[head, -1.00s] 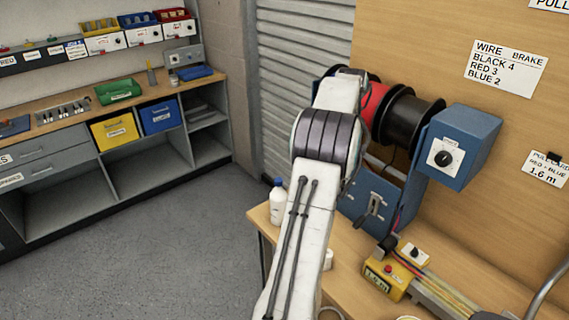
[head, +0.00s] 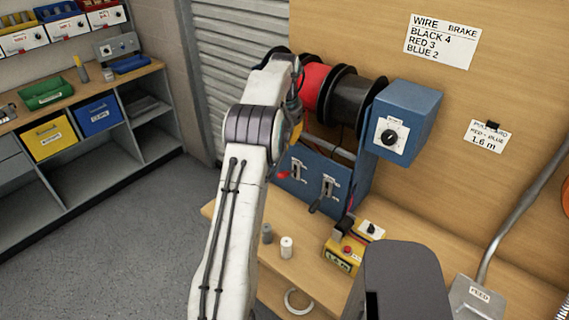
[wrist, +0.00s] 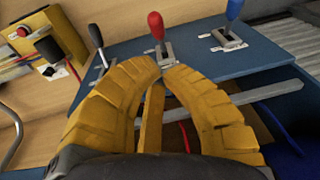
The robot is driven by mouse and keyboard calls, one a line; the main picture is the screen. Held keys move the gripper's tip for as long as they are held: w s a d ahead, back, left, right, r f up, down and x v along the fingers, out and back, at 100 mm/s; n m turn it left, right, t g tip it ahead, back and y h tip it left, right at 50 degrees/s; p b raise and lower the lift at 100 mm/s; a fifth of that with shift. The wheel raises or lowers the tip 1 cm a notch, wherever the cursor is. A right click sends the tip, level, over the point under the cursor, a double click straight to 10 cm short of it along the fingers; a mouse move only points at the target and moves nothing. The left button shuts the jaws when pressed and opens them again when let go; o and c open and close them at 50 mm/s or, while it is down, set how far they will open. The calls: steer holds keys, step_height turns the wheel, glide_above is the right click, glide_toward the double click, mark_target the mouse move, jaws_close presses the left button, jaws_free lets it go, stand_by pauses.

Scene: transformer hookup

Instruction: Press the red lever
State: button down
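The red lever (wrist: 156,27) stands on the blue panel, straight ahead of my gripper (wrist: 164,68) in the wrist view. Its red knob also shows in the head view (head: 283,176), just below and left of my gripper. My gripper's yellow fingers curve together and their tips meet, with nothing visible between them. The tips appear just short of the lever's slotted plate in the picture; I cannot tell whether they touch it. In the head view, my arm hides most of the gripper (head: 297,130).
A black lever (wrist: 97,42) is left of the red one and a blue lever (wrist: 233,18) is right of it. A blue box with a dial (head: 404,122) and wire spools (head: 352,98) sit above. A yellow meter (head: 350,245) stands on the bench.

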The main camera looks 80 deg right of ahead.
mark_target(288, 173)
steer(key=f+p, duration=0.1)
steer(key=f, duration=0.2)
steer(key=d+f+p, duration=0.1)
steer(key=f, duration=0.2)
steer(key=f+p, duration=0.2)
steer(key=f, duration=0.2)
steer(key=shift+d, duration=0.15)
